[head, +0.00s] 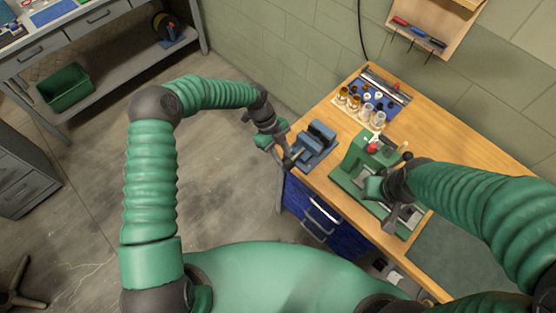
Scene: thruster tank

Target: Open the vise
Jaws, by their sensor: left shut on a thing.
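The blue-grey vise (319,140) sits at the left edge of the wooden workbench. My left gripper (288,158) reaches in from the left and is shut at the vise's near-left side, on what looks like the vise handle. The handle itself is mostly hidden by the gripper. How far apart the vise jaws stand is too small to tell. My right gripper (381,201) is over the green metal fixture to the right of the vise; its fingers are partly hidden by its own body.
The green fixture (351,170) stands on the workbench (460,146). A blue tray with small jars (353,102) lies behind it. Blue drawers (318,213) are under the bench edge. Tools hang on a wall board (433,22).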

